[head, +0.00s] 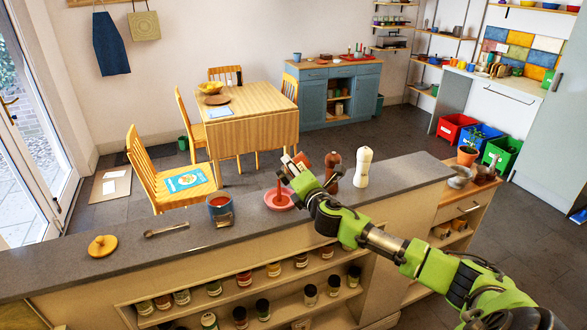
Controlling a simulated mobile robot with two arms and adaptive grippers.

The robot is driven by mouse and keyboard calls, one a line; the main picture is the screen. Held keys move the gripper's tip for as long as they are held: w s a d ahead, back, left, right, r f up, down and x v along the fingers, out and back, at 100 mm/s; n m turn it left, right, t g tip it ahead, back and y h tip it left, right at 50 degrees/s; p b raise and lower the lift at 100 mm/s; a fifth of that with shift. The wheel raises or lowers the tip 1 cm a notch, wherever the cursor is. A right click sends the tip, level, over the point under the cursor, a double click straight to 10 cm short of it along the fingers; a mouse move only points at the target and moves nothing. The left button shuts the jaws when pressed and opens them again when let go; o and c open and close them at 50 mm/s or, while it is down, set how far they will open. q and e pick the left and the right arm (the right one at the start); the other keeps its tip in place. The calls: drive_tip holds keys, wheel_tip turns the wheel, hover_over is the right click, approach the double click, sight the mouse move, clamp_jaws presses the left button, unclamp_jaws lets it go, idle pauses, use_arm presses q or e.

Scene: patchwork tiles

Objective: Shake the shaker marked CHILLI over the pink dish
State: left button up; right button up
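The pink dish (279,201) sits on the grey counter, left of my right gripper. A reddish upright streak (279,188) shows over it; I cannot tell if it is falling powder or something solid. My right gripper (292,169) is above and just right of the dish, seemingly closed around a small red-brown and pale shaker (301,160), partly hidden by the fingers. Its marking cannot be read. A tall dark red-brown mill (333,172) and a white mill (362,167) stand upright to the right. My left gripper is not in view.
On the counter left of the dish are a blue pot (221,208) with a brown tag, a metal utensil (174,229) and a round wooden lid (102,246). Several jars (245,280) fill shelves below. A dining table (246,128) with chairs stands behind.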

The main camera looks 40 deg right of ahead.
drive_tip(key=shift+w+f, duration=0.1)
drive_tip(key=shift+f, duration=0.45)
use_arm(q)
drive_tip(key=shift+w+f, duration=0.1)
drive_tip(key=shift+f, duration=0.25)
use_arm(e)
drive_tip(key=shift+d, duration=0.1)
drive_tip(key=shift+r, duration=0.15)
drive_tip(key=shift+r+m, duration=0.15)
drive_tip(key=shift+m, duration=0.35)
drive_tip(key=m, duration=0.2)
drive_tip(key=r+m+y, duration=0.1)
drive_tip(key=m, duration=0.2)
drive_tip(key=shift+r+p, duration=0.1)
drive_tip(key=shift+p, duration=0.3)
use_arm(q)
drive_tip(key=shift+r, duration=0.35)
